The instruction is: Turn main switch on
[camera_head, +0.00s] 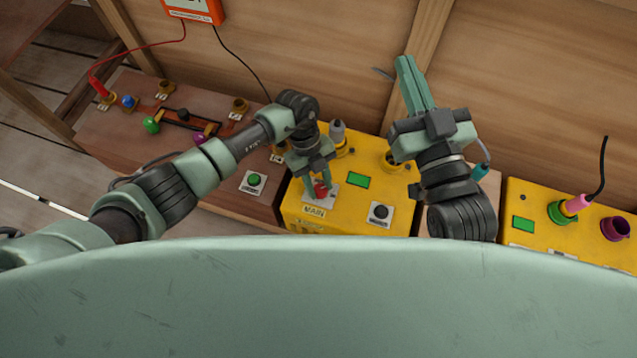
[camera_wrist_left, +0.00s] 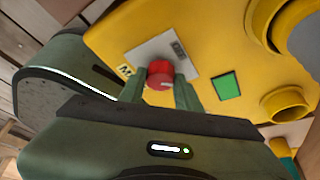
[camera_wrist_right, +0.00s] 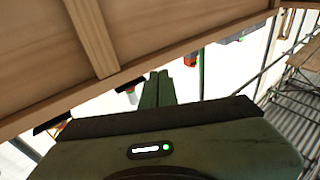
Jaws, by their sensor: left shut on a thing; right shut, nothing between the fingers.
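The main switch is a red knob (camera_head: 320,190) on a pale plate, above a label reading MAIN, on the yellow box (camera_head: 300,216) in the middle of the head view. My left gripper (camera_head: 319,182) reaches down over it and is shut on the red knob. In the left wrist view the knob (camera_wrist_left: 160,74) sits between the two fingertips (camera_wrist_left: 159,84), in front of its grey plate. My right gripper (camera_head: 405,65) is shut and empty, raised up and away from the box near the wooden wall. Its closed fingers also show in the right wrist view (camera_wrist_right: 157,80).
The yellow box also carries a green screen (camera_head: 358,180), a black button (camera_head: 380,212) and a grey plug (camera_head: 338,132). A brown panel (camera_head: 215,180) with a green button (camera_head: 254,181) lies left. Another yellow box (camera_head: 540,232) with a pink plug (camera_head: 575,205) stands right. An orange meter (camera_head: 195,10) hangs above.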

